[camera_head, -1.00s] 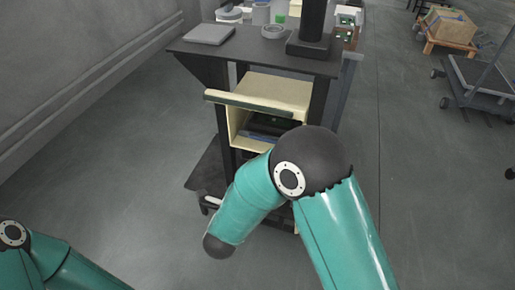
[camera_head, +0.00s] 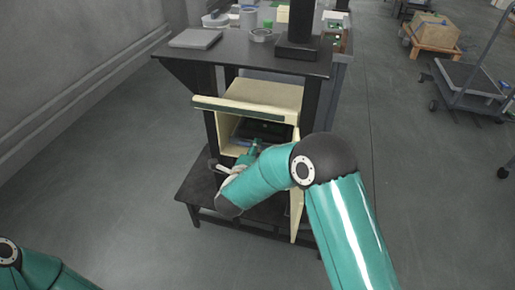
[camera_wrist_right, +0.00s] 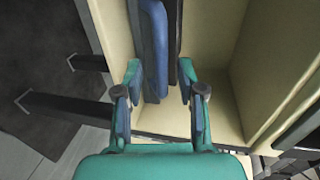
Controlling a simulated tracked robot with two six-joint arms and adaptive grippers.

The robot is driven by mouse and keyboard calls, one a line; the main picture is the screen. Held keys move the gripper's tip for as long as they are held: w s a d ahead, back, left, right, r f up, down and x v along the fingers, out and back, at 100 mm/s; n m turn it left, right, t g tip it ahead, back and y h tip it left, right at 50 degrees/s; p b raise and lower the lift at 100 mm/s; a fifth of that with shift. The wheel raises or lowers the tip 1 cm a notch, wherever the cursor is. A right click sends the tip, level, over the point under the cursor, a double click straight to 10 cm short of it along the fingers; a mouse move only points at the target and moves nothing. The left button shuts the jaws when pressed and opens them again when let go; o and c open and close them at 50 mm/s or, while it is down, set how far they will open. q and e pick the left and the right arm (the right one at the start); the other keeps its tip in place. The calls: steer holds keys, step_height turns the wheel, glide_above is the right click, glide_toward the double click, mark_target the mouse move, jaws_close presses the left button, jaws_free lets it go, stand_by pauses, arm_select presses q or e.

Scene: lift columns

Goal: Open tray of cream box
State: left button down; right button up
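The cream box (camera_head: 262,93) sits under a black table, its front open and a cream flap with a dark edge (camera_head: 245,111) across the top. Inside is a dark tray (camera_head: 265,129) with a blue front edge. My right gripper (camera_head: 250,153) is at the open front, partly hidden by my wrist. In the right wrist view its two fingers (camera_wrist_right: 160,88) are spread apart. The blue edge (camera_wrist_right: 154,50) of the tray shows between them; I cannot tell if they touch it. My left arm shows at the lower left, its gripper out of view.
A dark low shelf (camera_head: 205,190) lies below the box. A cart (camera_head: 470,85) and pallet stand far right. Floor at left is clear.

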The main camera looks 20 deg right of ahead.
steer(key=shift+x, duration=1.3)
jaws_close()
steer(key=shift+a, duration=0.1)
